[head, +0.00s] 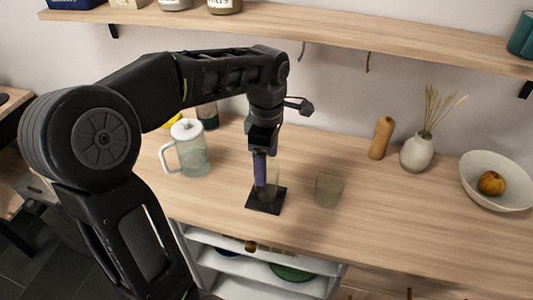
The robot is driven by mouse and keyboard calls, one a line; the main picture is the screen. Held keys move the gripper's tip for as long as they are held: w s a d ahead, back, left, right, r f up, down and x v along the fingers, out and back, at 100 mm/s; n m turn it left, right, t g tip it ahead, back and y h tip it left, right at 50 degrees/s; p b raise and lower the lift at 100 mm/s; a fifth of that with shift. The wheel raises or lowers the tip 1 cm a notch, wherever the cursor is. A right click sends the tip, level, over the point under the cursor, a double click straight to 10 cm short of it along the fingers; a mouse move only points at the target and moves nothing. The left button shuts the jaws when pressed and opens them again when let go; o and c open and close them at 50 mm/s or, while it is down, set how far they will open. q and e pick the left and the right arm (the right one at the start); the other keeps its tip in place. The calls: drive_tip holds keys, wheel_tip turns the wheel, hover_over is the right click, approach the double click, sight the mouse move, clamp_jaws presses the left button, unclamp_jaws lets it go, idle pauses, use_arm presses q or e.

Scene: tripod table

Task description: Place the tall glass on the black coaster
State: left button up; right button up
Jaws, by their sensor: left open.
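The black coaster (265,207) lies on the wooden counter near its front edge. A clear glass (273,180), narrow and faint, stands upright on it, partly hidden by my gripper; it appears to be the tall glass. My left gripper (266,184) points down over the coaster, its purple fingers beside the glass. It is open, though the gap between the fingers is hard to see from here. A wider, shorter greenish glass (328,190) stands on the counter just right of the coaster. My right gripper is out of view.
A white-lidded glass pitcher (190,150) stands left of the coaster, with a dark bottle (208,115) behind. A pepper mill (381,138), a vase (417,152) and a fruit bowl (496,180) stand at right. A wall shelf (400,45) runs above. The front right counter is clear.

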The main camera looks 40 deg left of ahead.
use_arm(q)
wheel_tip(320, 180, up, 2)
drive_tip(key=shift+r, duration=0.25)
idle(0.5)
